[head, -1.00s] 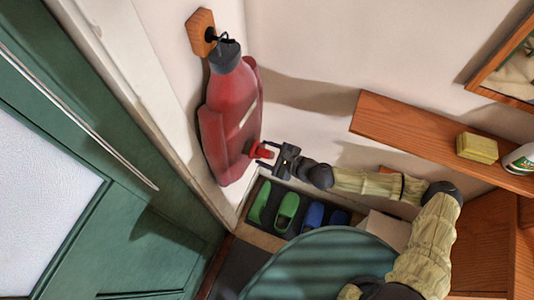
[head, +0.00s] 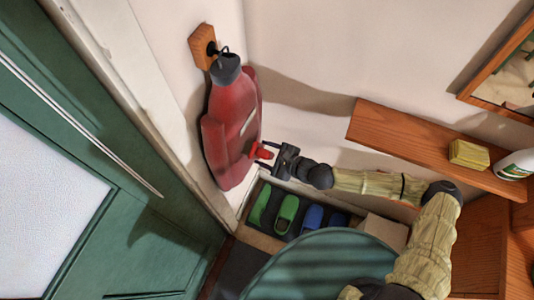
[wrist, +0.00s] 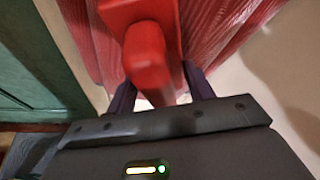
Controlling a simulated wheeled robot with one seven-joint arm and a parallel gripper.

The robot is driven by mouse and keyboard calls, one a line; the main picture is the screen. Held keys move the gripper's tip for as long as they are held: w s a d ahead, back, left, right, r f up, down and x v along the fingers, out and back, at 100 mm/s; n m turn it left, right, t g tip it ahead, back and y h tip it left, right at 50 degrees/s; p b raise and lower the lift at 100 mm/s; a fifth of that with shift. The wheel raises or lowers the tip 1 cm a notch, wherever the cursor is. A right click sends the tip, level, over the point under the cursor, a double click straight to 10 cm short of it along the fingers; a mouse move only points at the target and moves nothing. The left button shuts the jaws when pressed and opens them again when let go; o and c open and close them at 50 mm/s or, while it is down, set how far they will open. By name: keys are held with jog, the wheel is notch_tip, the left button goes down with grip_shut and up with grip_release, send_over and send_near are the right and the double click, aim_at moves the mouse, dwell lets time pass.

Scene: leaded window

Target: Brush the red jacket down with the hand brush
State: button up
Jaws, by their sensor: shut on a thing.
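The red jacket (head: 232,125) with a dark collar hangs on the wall at left of centre in the head view. It also fills the upper part of the wrist view (wrist: 225,30). My gripper (head: 272,155) is at the jacket's lower right edge. It is shut on the red handle of the hand brush (head: 258,153). In the wrist view the brush (wrist: 148,60) extends from between the dark fingers toward the jacket. Its bristles are hidden, and I cannot tell whether they touch the cloth.
A wooden hook plate (head: 202,46) holds the jacket. A green door (head: 150,235) is at left. A wooden shelf (head: 410,142) with a yellow sponge (head: 469,154) and a white bottle (head: 516,165) is at right. Green and blue shoes (head: 287,213) sit below, behind a rounded teal surface (head: 325,265).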

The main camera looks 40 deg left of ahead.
jog(key=shift+d+f+b, duration=0.1)
jog(key=shift+f+b, duration=1.35)
jog(key=shift+f, duration=0.55)
notch_tip(320, 180, down, 4)
jog(key=b, duration=0.3)
jog(key=shift+d, duration=0.1)
jog(key=shift+w+d, duration=0.3)
jog(key=shift+d, duration=0.6)
jog(key=shift+w+d, duration=0.25)
jog(key=shift+d, duration=0.7)
jog(key=shift+w+d, duration=0.3)
jog(key=shift+d, duration=0.6)
